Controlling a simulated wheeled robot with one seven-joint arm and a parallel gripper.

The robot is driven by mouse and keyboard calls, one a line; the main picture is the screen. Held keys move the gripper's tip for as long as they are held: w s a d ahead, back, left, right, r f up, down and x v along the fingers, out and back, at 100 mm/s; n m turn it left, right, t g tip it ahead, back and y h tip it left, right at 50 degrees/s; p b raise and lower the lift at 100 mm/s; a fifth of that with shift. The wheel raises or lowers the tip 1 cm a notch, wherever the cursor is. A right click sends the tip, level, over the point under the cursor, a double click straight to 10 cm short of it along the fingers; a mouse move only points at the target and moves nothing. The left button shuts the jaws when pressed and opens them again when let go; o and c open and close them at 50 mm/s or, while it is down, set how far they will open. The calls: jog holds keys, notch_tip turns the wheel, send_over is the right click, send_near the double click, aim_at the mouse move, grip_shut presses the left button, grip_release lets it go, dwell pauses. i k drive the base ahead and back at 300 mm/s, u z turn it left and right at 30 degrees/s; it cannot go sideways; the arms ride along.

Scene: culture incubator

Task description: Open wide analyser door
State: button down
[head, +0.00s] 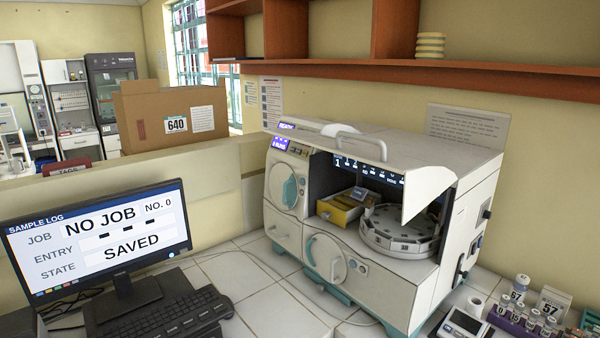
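The white analyser (465,225) stands on the tiled counter at the right. Its wide upper door (400,155) is raised, sticking out over the front bay with its bar handle (361,141) on top. The bay below is open to view, with a round grey carousel (398,232) and a yellow box (340,212) inside. A narrow left panel with a teal handle (290,192) looks shut. A lower front panel with a round handle (326,258) also looks shut. My gripper is not in view.
A monitor (95,240) and keyboard (165,318) stand at the left front. A purple rack (515,322) of vials and a small device (462,325) are at the right front. A cable crosses the tiles. A shelf (450,75) hangs above the analyser.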

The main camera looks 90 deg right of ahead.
aim_at(425, 181)
jog(key=u, duration=0.2)
jog(key=k, duration=0.85)
jog(key=z, duration=1.35)
